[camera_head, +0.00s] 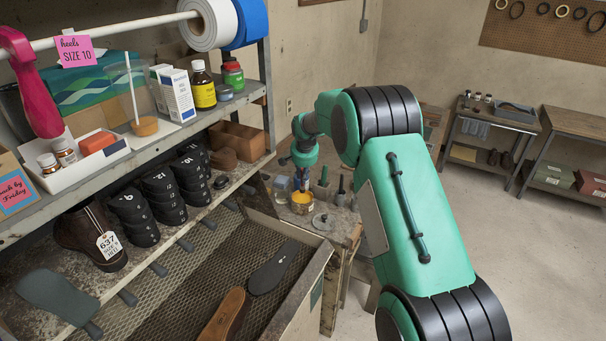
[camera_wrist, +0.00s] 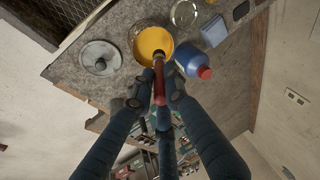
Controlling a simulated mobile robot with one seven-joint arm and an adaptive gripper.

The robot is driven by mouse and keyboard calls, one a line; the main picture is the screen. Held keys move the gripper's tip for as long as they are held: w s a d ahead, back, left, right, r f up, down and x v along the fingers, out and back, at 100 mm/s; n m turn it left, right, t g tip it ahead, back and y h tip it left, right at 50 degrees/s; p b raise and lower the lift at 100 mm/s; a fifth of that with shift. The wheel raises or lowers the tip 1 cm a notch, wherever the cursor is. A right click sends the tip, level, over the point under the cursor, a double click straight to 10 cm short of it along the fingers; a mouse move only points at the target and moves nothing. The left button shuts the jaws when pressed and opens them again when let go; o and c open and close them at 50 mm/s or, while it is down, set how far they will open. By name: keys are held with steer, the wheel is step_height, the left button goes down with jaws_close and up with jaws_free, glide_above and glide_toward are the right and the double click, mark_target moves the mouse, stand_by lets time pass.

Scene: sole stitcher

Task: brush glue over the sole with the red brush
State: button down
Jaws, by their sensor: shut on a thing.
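My gripper (camera_wrist: 157,95) is shut on the red brush (camera_wrist: 160,84), seen in the wrist view. The brush points toward an open pot of yellow glue (camera_wrist: 149,42). Its tip overlaps the glue in the picture; I cannot tell how deep it is. In the head view my gripper (camera_head: 301,180) is just above the glue pot (camera_head: 302,204), on a small bench. A dark sole (camera_head: 273,268) lies flat on the mesh of the large tray in front of the shelves. A brown sole-shaped piece (camera_head: 224,316) lies nearer, partly cut off by the frame.
A round lid (camera_wrist: 100,57) lies beside the pot. A blue bottle with a red cap (camera_wrist: 192,60) and a glass jar (camera_wrist: 185,13) stand close on the other side. The tray's raised wall (camera_head: 300,290) lies between the soles and my arm. Loaded shelves (camera_head: 170,140) rise at left.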

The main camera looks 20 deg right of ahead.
mark_target(302, 188)
steer(key=shift+f+b, duration=0.45)
steer(key=shift+f, duration=1.3)
steer(key=shift+f+b, duration=0.3)
steer(key=shift+f, duration=0.4)
stand_by(0.8)
steer(key=shift+r, duration=0.1)
steer(key=shift+r+p, duration=1.15)
steer(key=shift+r, duration=2.3)
steer(key=shift+f, duration=0.1)
steer(key=s+a+f+n+y+b, duration=0.1)
steer(key=s+a+f+n+b, duration=0.1)
steer(key=s+f, duration=0.3)
steer(key=s+a+f+n+b, duration=0.2)
steer(key=s+f+b, duration=0.3)
steer(key=s, duration=0.7)
steer(key=s+a+f+n+y+b, duration=0.1)
steer(key=s+a+f+n+b, duration=0.2)
steer(key=s, duration=0.6)
step_height(302, 188, down, 2)
steer(key=shift+f+n+y+b, duration=0.1)
steer(key=shift+n+y+b, duration=0.2)
steer(key=shift+b, duration=0.3)
